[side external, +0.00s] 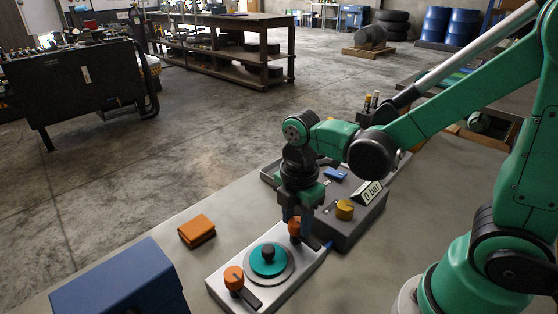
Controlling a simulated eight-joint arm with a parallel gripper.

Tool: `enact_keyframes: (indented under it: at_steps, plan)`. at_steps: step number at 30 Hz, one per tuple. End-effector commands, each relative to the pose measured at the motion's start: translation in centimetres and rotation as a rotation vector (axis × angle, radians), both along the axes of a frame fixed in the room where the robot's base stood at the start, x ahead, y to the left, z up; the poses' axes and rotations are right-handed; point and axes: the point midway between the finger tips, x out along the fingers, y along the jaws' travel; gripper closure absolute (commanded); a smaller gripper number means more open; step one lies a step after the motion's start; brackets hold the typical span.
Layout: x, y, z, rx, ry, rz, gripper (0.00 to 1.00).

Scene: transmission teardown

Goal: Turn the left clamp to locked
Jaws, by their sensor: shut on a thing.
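A pale fixture plate (222,283) lies on the bench with a teal disc (262,262) and a black knob at its middle. One clamp (234,277), with an orange knob and black lever, is at the plate's near left end; its lever points down and right. The other clamp (295,228), also orange with a black lever, is at the far right end, and its lever points down and right too. My gripper (297,218) points down over this far right clamp and is shut on its orange knob. The fingers partly hide the knob. I cannot tell which clamp is called left.
A grey box (349,228) with a yellow knob (345,210) and a "0 bar" display (371,194) stands right of the plate. An orange block (197,231) lies left. A blue box (120,285) stands at the front left. Bare bench lies between them.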

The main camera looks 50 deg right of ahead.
Motion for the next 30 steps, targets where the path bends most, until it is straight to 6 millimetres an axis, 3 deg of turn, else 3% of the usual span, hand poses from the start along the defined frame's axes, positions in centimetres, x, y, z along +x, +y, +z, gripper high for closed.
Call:
enact_keyframes:
  at_steps: [8,30]
  plan:
    - [0.01,0.01,0.02,0.000,0.001,-0.182,1.00]
    - [0.01,0.01,0.03,0.000,0.001,-0.882,1.00]
